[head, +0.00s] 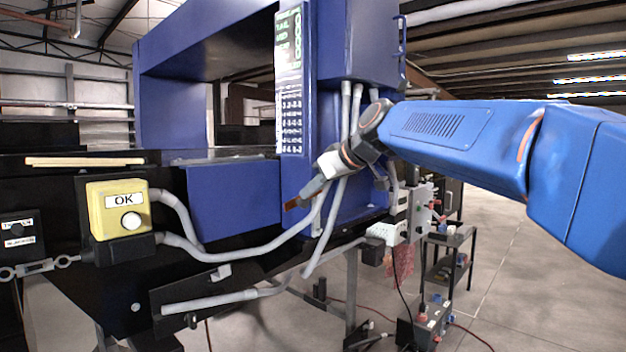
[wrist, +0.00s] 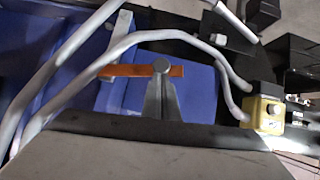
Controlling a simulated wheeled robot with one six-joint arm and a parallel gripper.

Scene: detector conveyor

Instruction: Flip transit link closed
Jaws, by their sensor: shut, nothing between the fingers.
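A small black box (head: 17,228) with a partly readable white label starting with "T" sits at the far left of the head view. Below it a grey metal link (head: 36,268) with ringed ends lies roughly level; its left end runs out of the picture. I cannot tell for sure whether it is open or closed. My gripper (head: 291,204) is shut and empty, in front of the blue machine, well right of the link and apart from it. The gripper tip, with an orange bar across it, shows in the wrist view (wrist: 158,72). I cannot make out the link there.
A yellow box (head: 121,209) marked OK with a white button stands between the link and my gripper. It also shows in the wrist view (wrist: 266,114). Grey conduits (head: 262,250) loop below my gripper. The blue machine frame (head: 230,195) rises behind.

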